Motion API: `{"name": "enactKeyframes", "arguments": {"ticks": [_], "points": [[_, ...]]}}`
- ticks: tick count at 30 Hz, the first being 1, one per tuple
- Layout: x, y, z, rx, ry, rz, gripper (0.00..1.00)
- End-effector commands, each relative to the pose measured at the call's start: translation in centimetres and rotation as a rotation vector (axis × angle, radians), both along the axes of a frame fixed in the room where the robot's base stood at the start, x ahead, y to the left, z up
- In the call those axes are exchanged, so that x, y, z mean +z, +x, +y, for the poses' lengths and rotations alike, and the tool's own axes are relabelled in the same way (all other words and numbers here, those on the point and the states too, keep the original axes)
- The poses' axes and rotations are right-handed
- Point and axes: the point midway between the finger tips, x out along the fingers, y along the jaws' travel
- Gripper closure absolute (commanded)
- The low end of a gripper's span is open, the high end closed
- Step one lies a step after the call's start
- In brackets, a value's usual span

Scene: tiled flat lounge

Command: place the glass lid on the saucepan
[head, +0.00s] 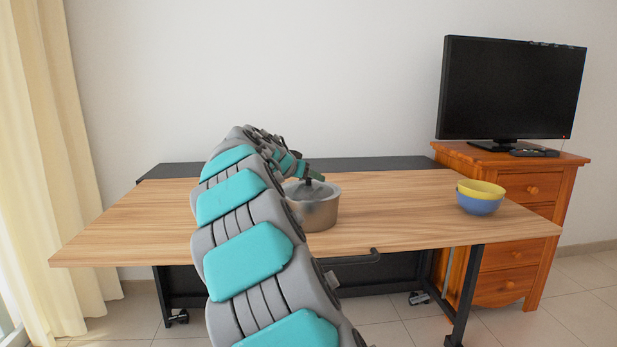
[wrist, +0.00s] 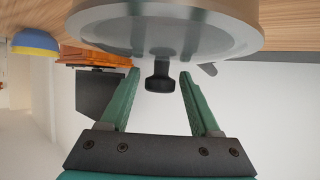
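The saucepan (head: 319,213) stands on the wooden table, partly hidden behind my arm in the head view. The glass lid (head: 322,190) lies on top of it and looks level on the rim. In the wrist view, which is upside down, the lid (wrist: 215,42) fills the top, with its dark knob (wrist: 158,78) pointing down from its middle. My gripper (wrist: 160,73) is open, with one green finger on each side of the knob and a visible gap to both. In the head view my gripper (head: 312,175) is just above the lid.
A yellow bowl (head: 481,188) nested in a blue bowl (head: 479,204) stands at the table's right end. The table (head: 130,228) is clear to the left and between pan and bowls. Behind right, an orange drawer cabinet (head: 525,220) holds a television (head: 512,90) and a remote.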

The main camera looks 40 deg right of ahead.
Motion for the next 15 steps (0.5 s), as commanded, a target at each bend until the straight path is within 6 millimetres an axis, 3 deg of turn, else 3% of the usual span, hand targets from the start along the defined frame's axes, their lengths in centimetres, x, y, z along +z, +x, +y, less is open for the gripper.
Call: {"name": "enactKeyframes", "arguments": {"ticks": [11, 15], "points": [[0.3, 0.0, 0.0, 0.0, 0.0, 0.0, 0.29], [0.9, -0.5, 1.4, 0.001, -0.003, -0.002, 0.29]]}}
